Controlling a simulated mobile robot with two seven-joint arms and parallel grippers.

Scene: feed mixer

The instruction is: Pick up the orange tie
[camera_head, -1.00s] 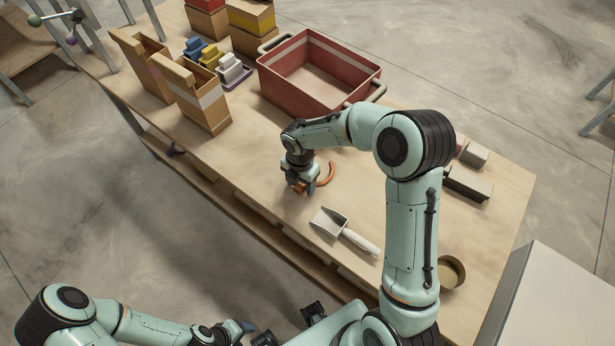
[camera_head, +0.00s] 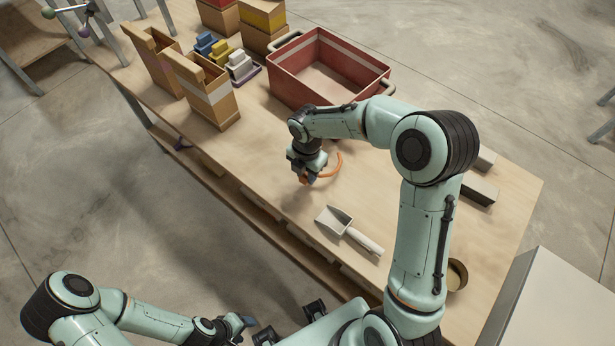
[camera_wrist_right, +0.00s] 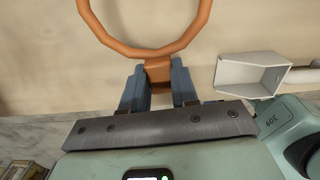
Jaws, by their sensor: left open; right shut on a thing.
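The orange tie (camera_head: 338,166) is a curved orange band with a small block at one end. My right gripper (camera_head: 307,176) is shut on the tie near the table's front edge. In the right wrist view the block of the tie (camera_wrist_right: 158,72) sits between the two blue-grey fingers of the right gripper (camera_wrist_right: 159,84), and its loop arches away beyond the fingertips. The tie appears to be a little above the tabletop. My left gripper (camera_head: 285,325) is open and empty, low at the bottom of the head view, off the table.
A white scoop (camera_head: 345,228) lies on the table (camera_head: 270,170) just right of the right gripper. A red crate (camera_head: 330,70) stands behind it. Paper bags (camera_head: 205,92) and coloured blocks (camera_head: 238,64) stand at the back left. A round tan ring (camera_head: 457,274) lies at the right.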

